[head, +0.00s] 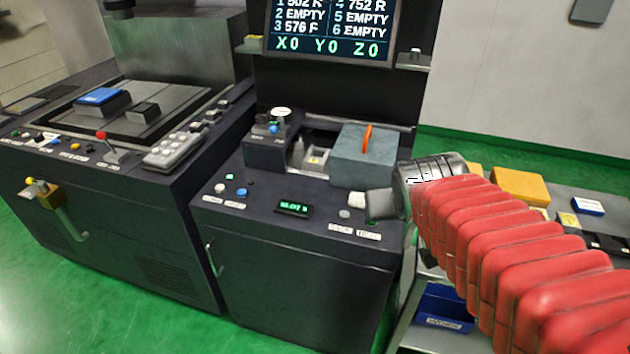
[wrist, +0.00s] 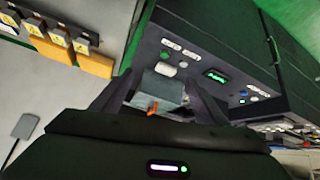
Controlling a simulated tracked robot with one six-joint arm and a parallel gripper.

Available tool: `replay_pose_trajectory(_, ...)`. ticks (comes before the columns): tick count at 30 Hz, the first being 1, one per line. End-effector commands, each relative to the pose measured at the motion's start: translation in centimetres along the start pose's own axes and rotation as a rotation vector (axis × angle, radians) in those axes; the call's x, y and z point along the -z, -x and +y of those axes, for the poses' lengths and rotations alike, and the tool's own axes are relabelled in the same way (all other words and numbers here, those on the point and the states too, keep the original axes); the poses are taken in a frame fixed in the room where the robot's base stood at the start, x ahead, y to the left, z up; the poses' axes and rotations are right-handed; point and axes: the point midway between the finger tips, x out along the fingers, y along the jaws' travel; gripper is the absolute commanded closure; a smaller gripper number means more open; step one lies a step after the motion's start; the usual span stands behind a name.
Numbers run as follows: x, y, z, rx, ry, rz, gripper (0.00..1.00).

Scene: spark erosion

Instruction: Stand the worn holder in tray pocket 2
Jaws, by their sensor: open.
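My gripper (head: 382,204) reaches in from the right in the head view, close to the cabinet top. In the wrist view my gripper (wrist: 158,80) has its two dark fingers spread. A grey-teal block (head: 362,160) with an upright orange handle (head: 367,139) sits on the cabinet top. The block (wrist: 163,90) shows between the fingers in the wrist view, and I see no contact. I cannot pick out the worn holder or tray pocket 2 for certain. Several dark holders (wrist: 58,36) with yellow labels stand by orange blocks at upper left in the wrist view.
A bench (head: 480,185) at right carries an orange block (head: 520,186) and a blue-and-white box (head: 588,206). A blue labelled bin (head: 443,306) sits below. The screen (head: 331,30) lists slots 2, 5 and 6 as empty. A larger machine (head: 110,190) stands left.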

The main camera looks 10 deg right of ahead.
Motion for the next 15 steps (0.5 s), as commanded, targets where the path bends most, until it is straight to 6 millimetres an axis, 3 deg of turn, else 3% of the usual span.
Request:
replay_pose_trajectory(6, -5.0, 4.9, -5.5, 0.123, 0.074, -0.081, 0.33)
replay_pose_trajectory(10, -7.8, 7.0, -7.6, 0.185, 0.117, -0.128, 0.33)
replay_pose_trajectory(15, -9.6, 8.3, -8.7, 0.223, 0.143, -0.159, 0.33)
